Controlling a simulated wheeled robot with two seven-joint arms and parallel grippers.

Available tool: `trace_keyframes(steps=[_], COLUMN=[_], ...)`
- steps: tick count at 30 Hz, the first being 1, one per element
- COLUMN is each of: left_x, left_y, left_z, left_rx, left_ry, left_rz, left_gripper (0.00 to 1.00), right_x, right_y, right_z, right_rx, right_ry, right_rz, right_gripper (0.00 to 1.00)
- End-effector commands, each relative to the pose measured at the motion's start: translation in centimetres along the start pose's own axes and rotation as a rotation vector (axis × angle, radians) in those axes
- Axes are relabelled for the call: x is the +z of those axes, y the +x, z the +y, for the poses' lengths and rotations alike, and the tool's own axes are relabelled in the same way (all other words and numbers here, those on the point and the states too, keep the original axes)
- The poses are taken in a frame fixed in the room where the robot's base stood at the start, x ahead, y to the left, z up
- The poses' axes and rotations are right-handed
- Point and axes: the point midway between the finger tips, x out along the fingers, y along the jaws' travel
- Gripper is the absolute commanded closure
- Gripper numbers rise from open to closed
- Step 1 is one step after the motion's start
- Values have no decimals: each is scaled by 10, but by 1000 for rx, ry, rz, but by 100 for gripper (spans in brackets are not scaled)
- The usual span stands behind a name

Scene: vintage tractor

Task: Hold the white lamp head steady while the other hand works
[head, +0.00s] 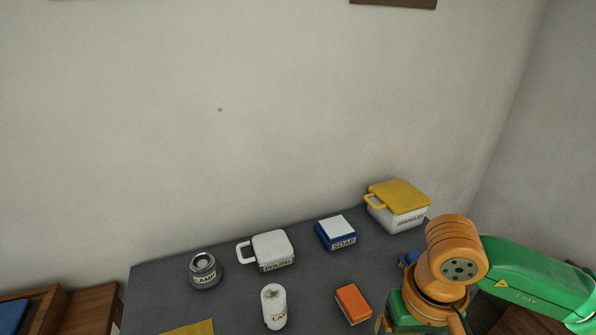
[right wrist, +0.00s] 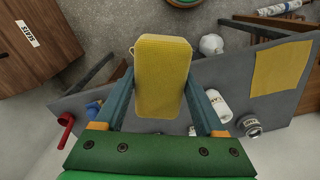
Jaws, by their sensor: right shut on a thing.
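A white cylinder labelled LAMP (head: 274,306) stands upright on the grey table, apart from the grey round lamp part (head: 205,270). The right wrist view also shows the white cylinder (right wrist: 220,106) and the grey part (right wrist: 250,126). A white ball (right wrist: 211,44) shows there too; I cannot tell which white piece is the lamp head. My right gripper (right wrist: 160,80) is shut on a yellow block (right wrist: 163,70), not on a white piece. In the head view my right arm covers the table's right end, and the fingertips are hidden. My left gripper is out of view.
The table (head: 225,305) also bears a white polish container (head: 272,247), a blue soap box (head: 336,234), a yellow-lidded granules box (head: 399,210), an orange block (head: 353,303) and a yellow cloth (head: 190,328).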

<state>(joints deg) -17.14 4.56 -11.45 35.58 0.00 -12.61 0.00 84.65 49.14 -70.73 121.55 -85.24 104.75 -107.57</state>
Motion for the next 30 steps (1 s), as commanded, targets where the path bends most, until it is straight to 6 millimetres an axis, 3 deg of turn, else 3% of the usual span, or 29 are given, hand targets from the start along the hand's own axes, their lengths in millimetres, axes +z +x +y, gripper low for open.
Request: trace_keyframes(steps=[8,13,20,23,30], left_x=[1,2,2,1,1], left_y=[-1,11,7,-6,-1], left_z=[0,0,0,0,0], left_rx=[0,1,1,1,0], left_ry=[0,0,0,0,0], left_rz=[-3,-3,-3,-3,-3], left_gripper=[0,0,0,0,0], right_x=[0,0,0,0,0], right_y=[0,11,7,-6,-1], right_z=[0,-1,0,0,0], right_rx=[0,-2,0,0,0], right_ry=[0,-2,0,0,0], right_rz=[0,-3,0,1,0], right_gripper=[73,73,73,73,73])
